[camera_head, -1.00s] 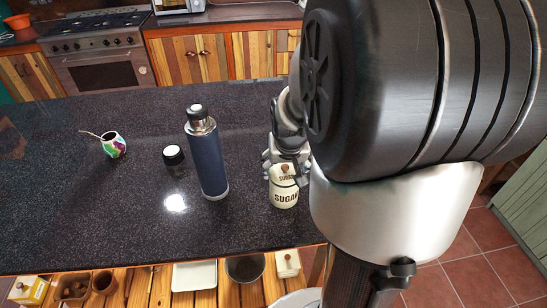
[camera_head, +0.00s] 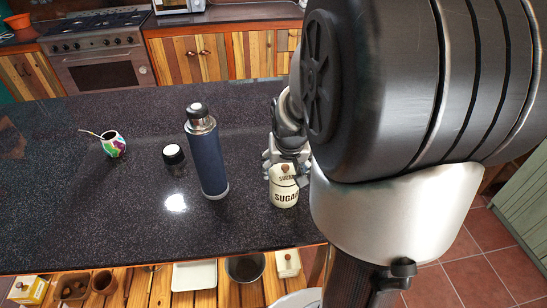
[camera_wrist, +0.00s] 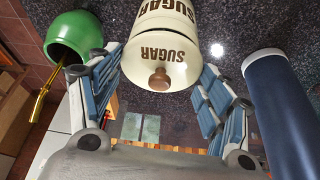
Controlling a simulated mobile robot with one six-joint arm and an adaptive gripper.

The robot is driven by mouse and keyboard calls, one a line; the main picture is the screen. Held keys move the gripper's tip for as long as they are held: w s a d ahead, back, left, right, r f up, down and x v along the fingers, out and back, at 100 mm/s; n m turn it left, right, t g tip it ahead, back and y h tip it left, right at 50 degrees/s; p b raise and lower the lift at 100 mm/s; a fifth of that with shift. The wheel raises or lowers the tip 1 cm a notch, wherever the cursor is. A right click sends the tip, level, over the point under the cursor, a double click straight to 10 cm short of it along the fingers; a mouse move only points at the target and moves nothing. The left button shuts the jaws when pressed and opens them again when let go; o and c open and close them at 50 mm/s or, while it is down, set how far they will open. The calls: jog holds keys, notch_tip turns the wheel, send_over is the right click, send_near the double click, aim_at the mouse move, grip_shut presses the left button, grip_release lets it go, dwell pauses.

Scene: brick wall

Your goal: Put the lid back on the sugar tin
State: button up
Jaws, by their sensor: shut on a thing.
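The cream sugar tin (camera_head: 285,197) stands upright on the dark counter, just left of my arm; its lettering also shows at the top of the wrist view (camera_wrist: 168,16). The cream lid (camera_wrist: 165,52), with a brown knob and its own SUGAR lettering, is at the tin's mouth. In the head view the lid (camera_head: 283,178) sits directly above the tin; I cannot tell whether it is fully seated. My gripper (camera_head: 284,166) is above the tin, its fingers on both sides of the lid and shut on it. In the wrist view my gripper (camera_wrist: 160,92) points toward the knob.
A tall blue flask (camera_head: 207,155) stands close left of the tin. A small dark cup with a white band (camera_head: 174,158) and a colourful gourd (camera_head: 113,145) are farther left. A green pot (camera_wrist: 75,36) shows beside the tin in the wrist view. The counter's left part is mostly clear.

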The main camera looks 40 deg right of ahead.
jog(key=o, duration=1)
jog(key=shift+o, duration=0.5)
jog(key=shift+r, duration=0.1)
jog(key=shift+r+p, duration=2.8)
jog(key=shift+r, duration=0.65)
jog(key=shift+c, duration=0.6)
grip_shut()
jog(key=shift+f, duration=0.2)
